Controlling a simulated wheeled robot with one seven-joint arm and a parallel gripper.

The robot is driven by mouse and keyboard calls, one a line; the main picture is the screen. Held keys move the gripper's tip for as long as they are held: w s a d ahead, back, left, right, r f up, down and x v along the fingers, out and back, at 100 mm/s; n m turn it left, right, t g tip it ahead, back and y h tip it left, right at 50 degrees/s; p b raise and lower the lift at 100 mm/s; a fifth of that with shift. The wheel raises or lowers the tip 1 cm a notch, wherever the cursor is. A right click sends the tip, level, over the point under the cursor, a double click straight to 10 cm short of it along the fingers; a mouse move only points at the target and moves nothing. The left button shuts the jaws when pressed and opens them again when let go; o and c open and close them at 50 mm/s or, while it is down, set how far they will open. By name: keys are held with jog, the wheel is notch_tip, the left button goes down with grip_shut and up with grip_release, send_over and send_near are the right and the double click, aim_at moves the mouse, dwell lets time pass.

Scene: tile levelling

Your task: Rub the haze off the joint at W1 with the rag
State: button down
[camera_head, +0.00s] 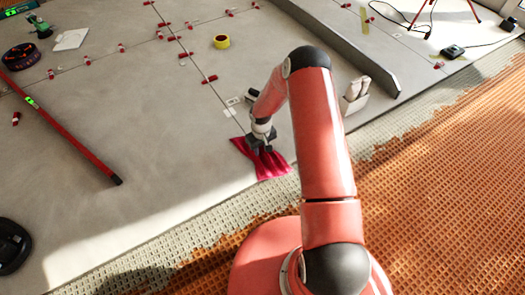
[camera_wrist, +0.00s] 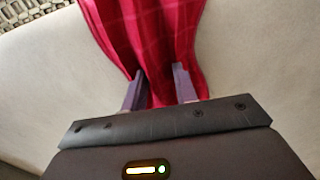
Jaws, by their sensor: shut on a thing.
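The rag is a crimson pleated cloth (camera_head: 274,166) lying near the edge of the grey tiles in the head view. It also fills the top middle of the wrist view (camera_wrist: 150,35). My gripper (camera_head: 264,146) is low over the tiles with its fingers shut on the rag; in the wrist view the two fingers (camera_wrist: 159,70) stand on either side of gathered cloth. A dark tile joint (camera_head: 214,90) runs down from the top towards the rag. Small white tags (camera_head: 233,101) lie beside it; their lettering is too small to read. My gripper and the rag hide the joint's near end.
Several red levelling clips (camera_head: 209,79) stand along the joints. A white holder (camera_head: 355,98) and a long grey bar (camera_head: 345,50) are to the right. A red level (camera_head: 65,130) lies left. Orange matting (camera_head: 450,170) borders the tiles.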

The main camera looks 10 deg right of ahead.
jog(key=shift+w+a+f, duration=0.1)
jog(key=shift+w, duration=0.05)
jog(key=shift+w+a+b, duration=0.25)
jog(key=shift+w+b, duration=0.15)
jog(key=shift+w, duration=0.25)
jog(key=shift+w+a+r, duration=0.1)
jog(key=shift+w+a, duration=0.05)
jog(key=shift+w, duration=0.4)
jog(key=shift+w+a+r, duration=0.1)
jog(key=shift+w+a, duration=0.05)
jog(key=shift+w, duration=0.4)
jog(key=shift+w+a+f, duration=0.1)
jog(key=shift+w+a, duration=0.2)
jog(key=shift+w, duration=0.6)
jog(key=shift+w+a+f, duration=0.1)
jog(key=shift+w+a, duration=0.15)
jog(key=shift+w, duration=0.6)
jog(key=shift+w+a+r, duration=0.1)
jog(key=shift+w+a, duration=0.2)
jog(key=shift+w, duration=0.65)
jog(key=shift+w+a, duration=0.35)
jog(key=shift+w, duration=0.55)
jog(key=shift+w+a+r, duration=0.1)
jog(key=shift+w+a, duration=0.2)
jog(key=shift+w, duration=0.65)
